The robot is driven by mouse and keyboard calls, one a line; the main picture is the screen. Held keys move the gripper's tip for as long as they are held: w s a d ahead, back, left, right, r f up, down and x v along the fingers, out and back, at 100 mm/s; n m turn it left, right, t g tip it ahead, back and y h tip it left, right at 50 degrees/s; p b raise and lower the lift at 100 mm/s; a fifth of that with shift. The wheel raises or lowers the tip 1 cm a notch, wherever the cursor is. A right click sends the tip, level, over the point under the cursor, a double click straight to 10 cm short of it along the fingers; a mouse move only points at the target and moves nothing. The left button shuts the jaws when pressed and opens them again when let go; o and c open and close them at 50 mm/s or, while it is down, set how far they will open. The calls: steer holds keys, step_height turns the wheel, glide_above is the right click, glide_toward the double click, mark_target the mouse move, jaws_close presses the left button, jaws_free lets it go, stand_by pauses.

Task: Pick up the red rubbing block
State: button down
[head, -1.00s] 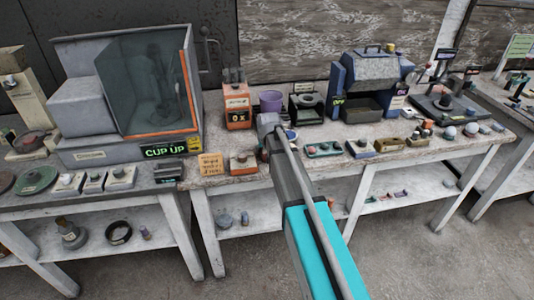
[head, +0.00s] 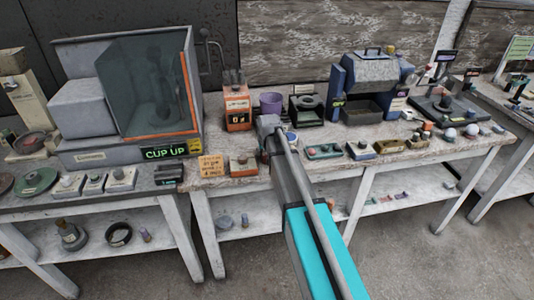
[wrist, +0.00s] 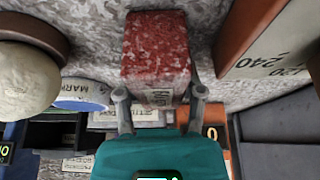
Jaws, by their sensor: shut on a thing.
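The red rubbing block (wrist: 157,45), speckled and worn with a pale marked lower face, is at the top middle of the wrist view. My gripper (wrist: 160,94) is shut on it, with one grey finger at each side of its lower end. In the head view my arm reaches over the middle bench, and its own links hide the fingers and the block there. I cannot tell whether the block touches the surface behind it.
In the wrist view an orange-brown box marked 240 (wrist: 262,35) stands close on the right. A pale ball (wrist: 25,80) and a round blue-rimmed label (wrist: 82,94) are on the left. In the head view a purple cup (head: 270,103) and an orange unit (head: 238,117) stand near my arm.

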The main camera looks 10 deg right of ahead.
steer(key=shift+r, duration=0.15)
step_height(320, 180, up, 3)
steer(key=p, duration=0.3)
steer(key=s+d+r+p, duration=0.9)
steer(key=s+p, duration=0.1)
steer(key=shift+s+d+r, duration=0.2)
steer(key=shift+r, duration=0.15)
stand_by(0.5)
steer(key=c, duration=0.8)
jaws_free()
jaws_close()
